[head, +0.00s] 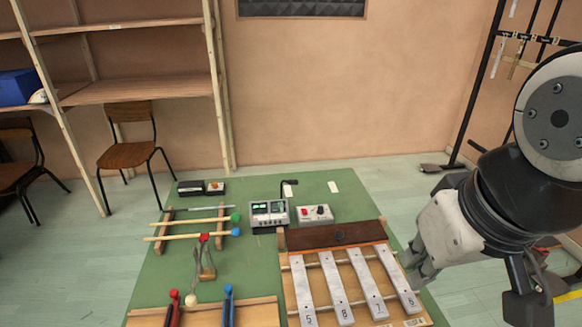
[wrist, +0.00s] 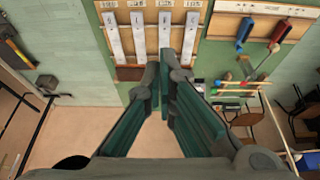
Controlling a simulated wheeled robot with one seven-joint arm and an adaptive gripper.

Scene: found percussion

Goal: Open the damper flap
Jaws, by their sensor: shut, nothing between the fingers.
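The damper flap (head: 335,234) appears to be the dark brown wooden board across the back end of the chime instrument (head: 286,270). It lies along the far ends of several numbered silver bars. In the wrist view, part of the flap (wrist: 130,73) shows at the lower ends of the bars, left of my fingertips, and my fingers cover some of it. My gripper (head: 413,268) is at the instrument's right side in the head view, apart from the flap as far as I can tell. In the wrist view, my gripper (wrist: 163,75) is shut and empty.
Mallets with coloured heads lie on a wooden rack (head: 167,222) at the left. A grey meter box (head: 269,213) and a small control box (head: 315,214) stand behind the instrument. Red and blue handled tools (head: 228,300) lie on a board at front left. Green tabletop (head: 345,177) is mostly clear at the back.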

